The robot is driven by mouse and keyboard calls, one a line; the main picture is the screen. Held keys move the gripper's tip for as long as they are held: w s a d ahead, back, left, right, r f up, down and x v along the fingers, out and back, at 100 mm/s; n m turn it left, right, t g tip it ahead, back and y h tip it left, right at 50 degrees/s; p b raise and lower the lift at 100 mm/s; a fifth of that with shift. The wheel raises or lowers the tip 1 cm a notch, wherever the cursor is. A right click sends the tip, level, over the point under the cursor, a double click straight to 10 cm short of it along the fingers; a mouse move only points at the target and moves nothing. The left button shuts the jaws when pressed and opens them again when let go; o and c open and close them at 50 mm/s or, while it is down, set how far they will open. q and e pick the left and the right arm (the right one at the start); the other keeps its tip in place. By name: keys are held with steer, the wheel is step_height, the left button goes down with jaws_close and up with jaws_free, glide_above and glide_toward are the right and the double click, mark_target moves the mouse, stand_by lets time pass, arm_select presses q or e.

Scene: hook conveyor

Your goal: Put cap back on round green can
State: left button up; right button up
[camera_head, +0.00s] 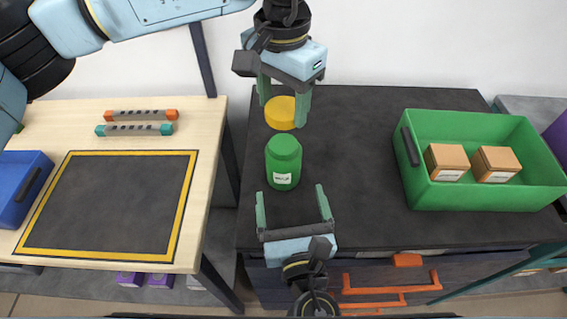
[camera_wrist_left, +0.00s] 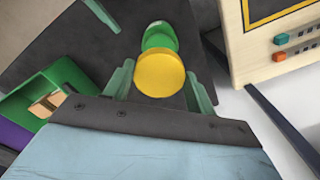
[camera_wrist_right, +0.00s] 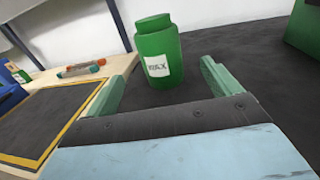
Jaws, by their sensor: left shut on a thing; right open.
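The round green can (camera_head: 284,162) stands upright on the dark table (camera_head: 350,190), its label facing the front. It also shows in the right wrist view (camera_wrist_right: 158,55), with a narrower green top and no yellow cap on it. The yellow cap (camera_head: 280,112) is between the fingers of my left gripper (camera_head: 284,102), which is shut on it behind the can. In the left wrist view the cap (camera_wrist_left: 161,73) partly hides the can (camera_wrist_left: 160,38). My right gripper (camera_head: 293,205) is open and empty in front of the can, its fingers pointing toward it, not touching.
A green crate (camera_head: 485,196) with two brown boxes stands on the right of the table. A wooden table (camera_head: 212,150) on the left holds a yellow-edged dark mat, two small bars and a blue bin (camera_head: 20,190). The dark table is clear between can and crate.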

steer(key=w, duration=0.3)
steer(key=w+a, duration=0.1)
steer(key=w, duration=0.7)
steer(key=shift+w+a, duration=0.1)
steer(key=shift+a, duration=0.25)
steer(key=c, duration=1.5)
arm_select(q)
glide_above(282, 145)
steer(key=shift+f, duration=2.5)
arm_select(e)
steer(key=shift+o, duration=0.2)
